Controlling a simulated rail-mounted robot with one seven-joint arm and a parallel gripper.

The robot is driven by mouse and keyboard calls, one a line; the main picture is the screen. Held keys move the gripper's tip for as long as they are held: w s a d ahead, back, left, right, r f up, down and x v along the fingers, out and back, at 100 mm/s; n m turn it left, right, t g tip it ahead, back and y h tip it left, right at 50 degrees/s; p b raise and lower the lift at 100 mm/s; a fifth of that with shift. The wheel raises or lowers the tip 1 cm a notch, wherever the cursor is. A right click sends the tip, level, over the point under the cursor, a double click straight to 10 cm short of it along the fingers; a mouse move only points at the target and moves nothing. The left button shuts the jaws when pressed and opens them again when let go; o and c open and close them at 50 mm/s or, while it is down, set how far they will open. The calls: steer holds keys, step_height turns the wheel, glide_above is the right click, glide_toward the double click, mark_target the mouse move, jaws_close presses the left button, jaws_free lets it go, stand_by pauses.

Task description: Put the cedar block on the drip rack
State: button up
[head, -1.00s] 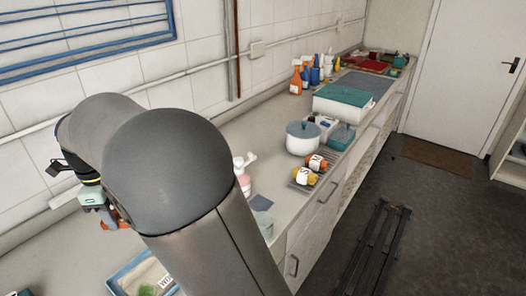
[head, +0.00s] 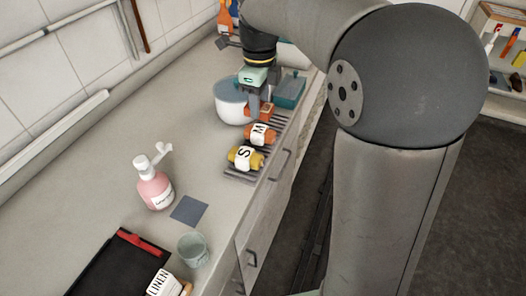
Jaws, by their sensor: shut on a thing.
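My gripper (head: 259,103) is shut on the cedar block (head: 267,110), a small orange-brown piece at the fingertips. It is at the far end of the drip rack (head: 236,175), a dark slatted rack along the counter's front edge. A yellow roll marked S (head: 256,162) and an orange roll marked M (head: 250,133) lie on the rack, nearer the camera than the block. I cannot tell whether the block touches the rack; my gripper hides part of it.
A white pot (head: 228,108) stands just left of my gripper, and a teal-lidded container (head: 290,91) stands right of it. Nearer are a pink pump bottle (head: 155,190), a grey cloth (head: 189,210), a clear cup (head: 193,250) and a black tray (head: 98,270). The left counter is clear.

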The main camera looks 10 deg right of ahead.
steer(key=shift+s+d+f+b, duration=0.45)
steer(key=shift+d+f, duration=0.1)
steer(key=shift+d, duration=0.55)
steer(key=w+d+f+p, duration=0.2)
steer(key=w+d+f, duration=0.15)
steer(key=w, duration=0.55)
glide_above(272, 121)
steer(key=s, duration=0.1)
steer(key=f, duration=0.4)
steer(key=shift+s+a+f+p, duration=0.15)
steer(key=shift+a+f+p, duration=0.05)
steer(key=shift+f+p, duration=0.15)
steer(key=shift+w+d+f, duration=0.2)
steer(key=shift+w+f, duration=0.35)
steer(key=shift+f, duration=1.6)
steer(key=shift+f, duration=0.1)
